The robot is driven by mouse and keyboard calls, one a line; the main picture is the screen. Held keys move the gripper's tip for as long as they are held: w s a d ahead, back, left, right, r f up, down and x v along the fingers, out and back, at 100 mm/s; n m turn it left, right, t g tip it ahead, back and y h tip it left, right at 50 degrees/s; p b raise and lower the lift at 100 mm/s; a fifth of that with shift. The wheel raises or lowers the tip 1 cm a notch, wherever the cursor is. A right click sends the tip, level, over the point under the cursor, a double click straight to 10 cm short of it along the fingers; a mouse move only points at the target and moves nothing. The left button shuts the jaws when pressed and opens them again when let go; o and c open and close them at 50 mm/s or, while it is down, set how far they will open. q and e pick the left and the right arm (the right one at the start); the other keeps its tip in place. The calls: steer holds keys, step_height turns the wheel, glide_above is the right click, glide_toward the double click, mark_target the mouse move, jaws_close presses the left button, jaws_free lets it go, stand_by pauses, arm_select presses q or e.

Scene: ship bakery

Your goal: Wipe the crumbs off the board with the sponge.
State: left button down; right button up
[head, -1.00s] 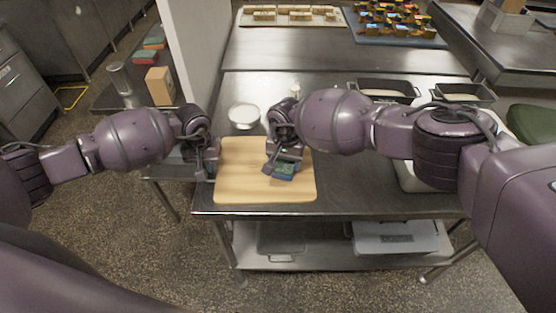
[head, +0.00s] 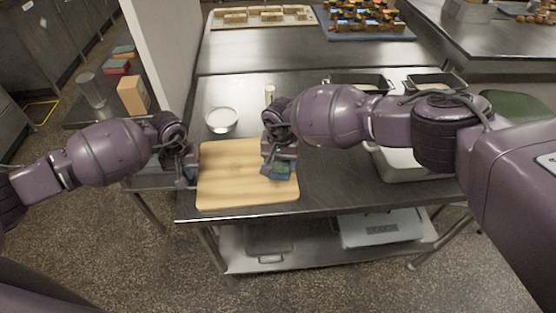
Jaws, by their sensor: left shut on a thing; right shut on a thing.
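The wooden board (head: 232,187) lies flat near the front edge of the steel table. My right gripper (head: 280,166) is shut on a green and blue sponge (head: 283,169) over the board's right part. The gripper partly hides the sponge, and I cannot tell whether it touches the wood. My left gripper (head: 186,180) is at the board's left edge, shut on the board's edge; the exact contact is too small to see. The crumbs are too small to make out clearly on the board.
A white bowl (head: 221,119) stands just behind the board, with a small shaker (head: 270,94) to its right. Dark tins (head: 434,82) and a white bin (head: 408,166) are on the right. The steel table (head: 335,192) is clear right of the board.

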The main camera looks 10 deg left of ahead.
steer(key=shift+r, duration=0.1)
steer(key=shift+r, duration=2.9)
arm_select(q)
steer(key=c, duration=1.1)
jaws_free()
steer(key=shift+c, duration=0.2)
steer(key=shift+r, duration=0.15)
step_height(320, 180, up, 12)
steer(key=shift+b, duration=0.4)
arm_select(e)
steer(key=shift+f, duration=0.45)
arm_select(q)
steer(key=shift+r+p, duration=0.55)
steer(key=shift+p, duration=0.1)
arm_select(e)
steer(key=shift+r, duration=1.5)
